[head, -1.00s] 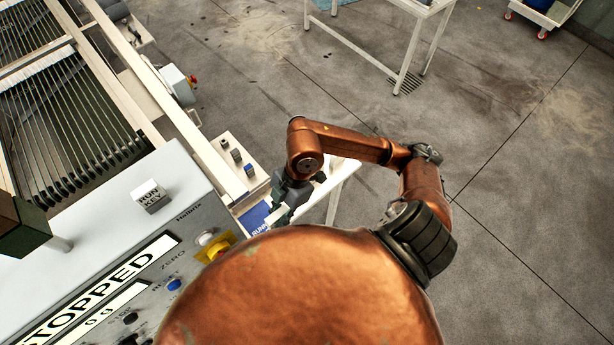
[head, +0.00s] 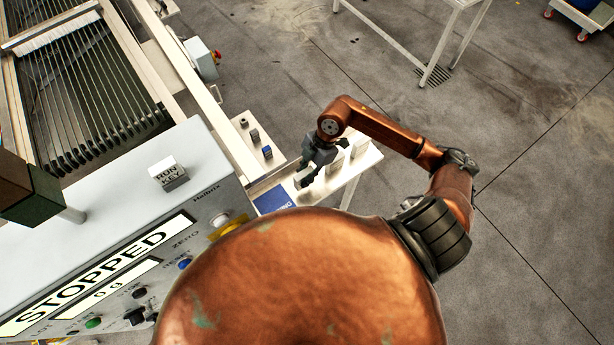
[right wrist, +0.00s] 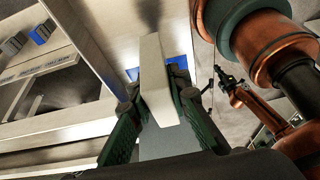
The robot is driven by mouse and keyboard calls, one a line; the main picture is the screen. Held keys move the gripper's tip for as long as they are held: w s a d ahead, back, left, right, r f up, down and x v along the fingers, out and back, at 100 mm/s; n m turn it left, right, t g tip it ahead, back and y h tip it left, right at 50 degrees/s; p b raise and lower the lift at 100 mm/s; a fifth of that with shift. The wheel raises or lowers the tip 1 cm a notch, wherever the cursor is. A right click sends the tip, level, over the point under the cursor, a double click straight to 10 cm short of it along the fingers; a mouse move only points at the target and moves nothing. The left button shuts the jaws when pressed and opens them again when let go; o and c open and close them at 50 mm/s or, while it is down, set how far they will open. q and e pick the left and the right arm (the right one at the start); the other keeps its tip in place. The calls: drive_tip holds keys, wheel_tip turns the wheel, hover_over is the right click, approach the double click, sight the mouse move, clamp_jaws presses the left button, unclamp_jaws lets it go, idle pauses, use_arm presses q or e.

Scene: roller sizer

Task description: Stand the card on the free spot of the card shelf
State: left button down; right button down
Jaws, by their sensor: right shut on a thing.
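My right gripper (right wrist: 157,100) is shut on a pale, flat card (right wrist: 157,75), which stands on edge between the fingers in the right wrist view. In the head view the right gripper (head: 306,180) hangs over a pale shelf (head: 368,160) beside the machine; the card is mostly hidden there. A blue panel with white lettering (head: 273,199) lies at the shelf's left end, and blue also shows behind the card in the wrist view (right wrist: 180,62). Small pale upright pieces (head: 336,165) stand right of the gripper. I cannot tell whether the card touches the shelf.
A grey control box (head: 110,215) reading STOPPED, with a RUN KEY block (head: 168,173) on top, fills the left. Small dark blocks (head: 255,136) stand on a ledge beyond the shelf. A white-legged table (head: 440,50) is farther back. Floor at right is clear.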

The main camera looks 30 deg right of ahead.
drive_tip(key=shift+w+d+f, duration=0.35)
drive_tip(key=shift+d+f, duration=0.05)
drive_tip(key=shift+f, duration=0.25)
drive_tip(key=shift+w+d+f, duration=0.3)
drive_tip(key=shift+d+f, duration=0.1)
drive_tip(key=shift+f, duration=0.2)
wheel_tip(320, 180, down, 3)
drive_tip(key=shift+p, duration=0.7)
drive_tip(key=shift+f, duration=0.1)
drive_tip(key=c, duration=1.8)
unclamp_jaws()
drive_tip(key=b+v, duration=0.2)
drive_tip(key=v, duration=1)
